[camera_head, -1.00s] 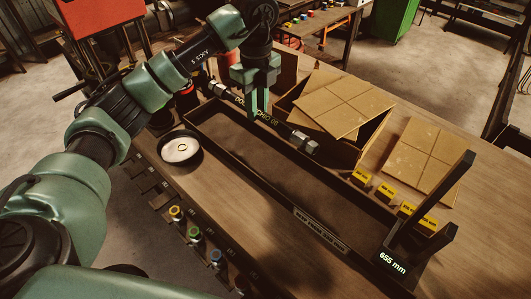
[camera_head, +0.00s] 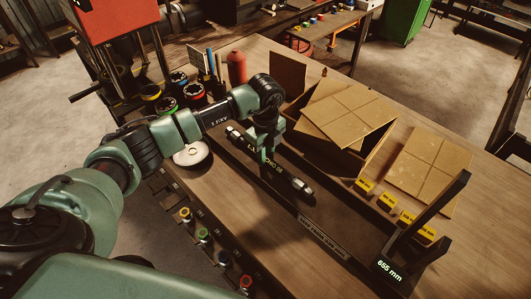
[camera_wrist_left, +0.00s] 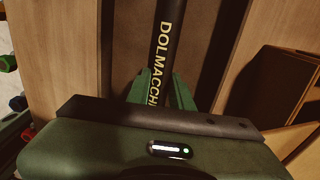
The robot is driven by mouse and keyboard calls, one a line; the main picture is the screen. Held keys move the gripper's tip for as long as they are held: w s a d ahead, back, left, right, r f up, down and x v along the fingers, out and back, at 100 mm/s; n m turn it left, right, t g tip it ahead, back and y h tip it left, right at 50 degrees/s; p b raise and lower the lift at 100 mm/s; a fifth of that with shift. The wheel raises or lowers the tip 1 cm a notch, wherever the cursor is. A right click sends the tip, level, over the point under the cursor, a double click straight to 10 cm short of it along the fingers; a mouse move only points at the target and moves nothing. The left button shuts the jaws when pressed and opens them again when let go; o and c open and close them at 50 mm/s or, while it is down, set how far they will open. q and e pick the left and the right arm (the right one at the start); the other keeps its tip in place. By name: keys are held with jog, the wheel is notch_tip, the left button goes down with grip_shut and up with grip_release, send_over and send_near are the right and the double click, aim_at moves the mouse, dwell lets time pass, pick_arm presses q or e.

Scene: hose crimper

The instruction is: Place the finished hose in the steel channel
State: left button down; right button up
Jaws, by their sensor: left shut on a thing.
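The finished hose (camera_head: 285,174) is black with yellow lettering and metal end fittings. My left gripper (camera_head: 265,158) points down and is shut around its middle. In the left wrist view the hose (camera_wrist_left: 166,45) runs between the green fingers (camera_wrist_left: 163,95). The long dark steel channel (camera_head: 322,237) lies along the table beneath the hose. The hose is roughly in line with the channel and between its side walls as seen from above. I cannot tell whether it touches the channel floor. My right gripper is not in view.
An upright stop with a "655 mm" label (camera_head: 390,265) stands at the channel's near right end. An open cardboard box (camera_head: 378,150) and yellow-labelled blocks (camera_head: 364,185) lie to the right. A white dish (camera_head: 191,153) is to the left. Coloured knobs (camera_head: 203,235) line the front edge.

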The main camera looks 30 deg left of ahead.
pick_arm(q)
jog(key=c, duration=1.3)
grip_release()
jog(key=shift+f, duration=0.1)
jog(key=shift+o, duration=0.2)
jog(key=shift+r, duration=0.45)
notch_tip(320, 180, up, 12)
jog(key=b, duration=0.4)
jog(key=shift+f, duration=0.25)
